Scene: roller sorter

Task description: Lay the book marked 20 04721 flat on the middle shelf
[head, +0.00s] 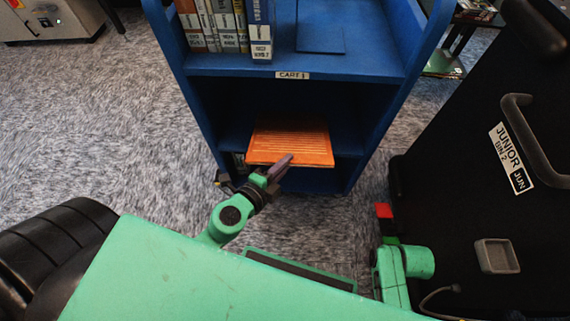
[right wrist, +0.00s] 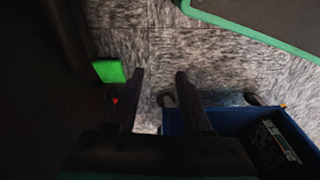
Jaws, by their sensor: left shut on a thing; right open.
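An orange book (head: 290,142) lies roughly flat at the front opening of the blue cart, level with the middle shelf (head: 347,143). Its near edge sticks out in front of the shelf. I cannot read any number on it, and I cannot tell whether it touches the shelf. My left gripper (head: 282,168) is shut on the near edge of the orange book. My right gripper (right wrist: 160,74) is open and empty in the right wrist view, above the carpet.
A black bin (head: 460,180) marked JUNIOR stands close on the right. Open carpet (head: 100,120) lies left of the cart.

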